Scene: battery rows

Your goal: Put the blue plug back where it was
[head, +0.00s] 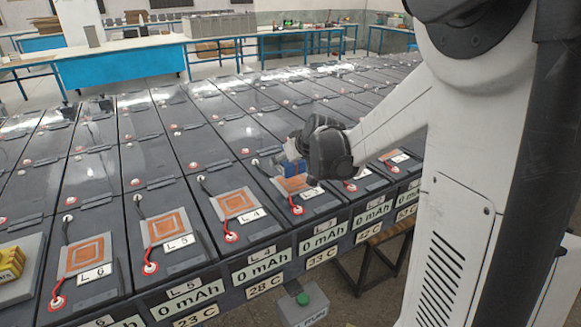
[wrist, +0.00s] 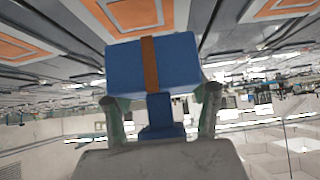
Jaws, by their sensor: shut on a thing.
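In the wrist view the plug is a blue block (wrist: 125,68) with a brown stripe and a narrower blue stem. My gripper's two fingers (wrist: 157,108) stand on either side of the stem, shut on it. Orange coil pads (wrist: 128,12) appear beyond the plug. In the head view my gripper partly hides the pad (head: 293,185) below it; I cannot tell whether the plug touches it.
Neighbouring batteries carry similar pads labelled L4 (head: 236,203), L5 (head: 164,226) and L6 (head: 85,253), with red and black leads. A yellow box (head: 11,263) sits at the left front. A green-button box (head: 303,305) stands below the front edge. Blue tables stand behind.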

